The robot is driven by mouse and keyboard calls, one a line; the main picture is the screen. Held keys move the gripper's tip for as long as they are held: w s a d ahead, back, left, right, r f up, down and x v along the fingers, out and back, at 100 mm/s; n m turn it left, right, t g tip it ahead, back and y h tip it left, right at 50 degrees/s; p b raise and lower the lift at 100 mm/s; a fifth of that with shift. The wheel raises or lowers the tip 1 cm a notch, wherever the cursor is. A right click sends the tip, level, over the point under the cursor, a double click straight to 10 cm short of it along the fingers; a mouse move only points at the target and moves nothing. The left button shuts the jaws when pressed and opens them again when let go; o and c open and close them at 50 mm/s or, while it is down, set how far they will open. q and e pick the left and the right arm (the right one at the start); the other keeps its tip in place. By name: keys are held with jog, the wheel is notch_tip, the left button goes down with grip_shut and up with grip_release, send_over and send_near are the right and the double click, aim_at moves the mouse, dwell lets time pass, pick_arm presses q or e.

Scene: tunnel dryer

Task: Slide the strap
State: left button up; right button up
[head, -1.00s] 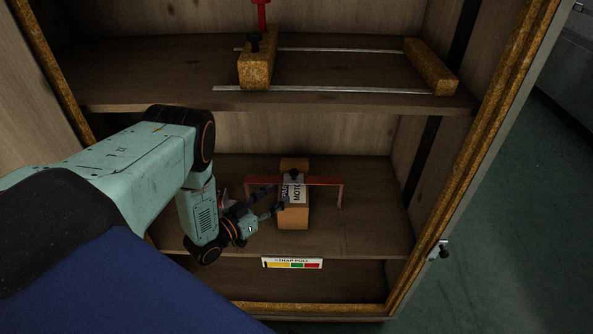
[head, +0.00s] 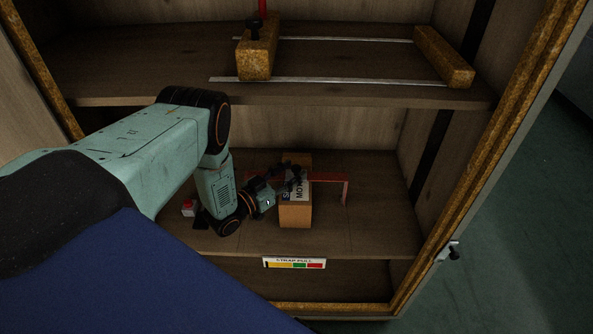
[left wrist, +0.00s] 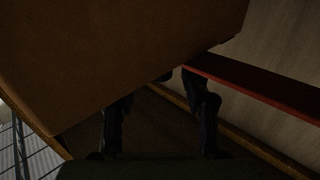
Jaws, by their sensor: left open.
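On the lower shelf stands a brown box (head: 295,215) with a printed white label (head: 299,190), partly hidden by my gripper. A thin red arch-shaped bar (head: 330,177) stands across behind or over it; I cannot tell whether it is the strap. My left gripper (head: 288,175) is open, its dark fingers at the box's upper left, close to the red bar. In the left wrist view the box (left wrist: 120,55) fills the upper left, and the red bar (left wrist: 265,85) runs right from beside the right finger. Contact cannot be told. My right gripper is not in view.
A "STRAP PULL" sign (head: 294,263) with yellow, green and red marks is on the lower shelf's front edge. A red button (head: 188,207) stands left of my arm. The upper shelf (head: 160,92) carries two metal rails (head: 340,81) and wooden blocks (head: 444,58).

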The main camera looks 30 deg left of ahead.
pick_arm(q)
jog(key=shift+x, duration=1.15)
grip_shut()
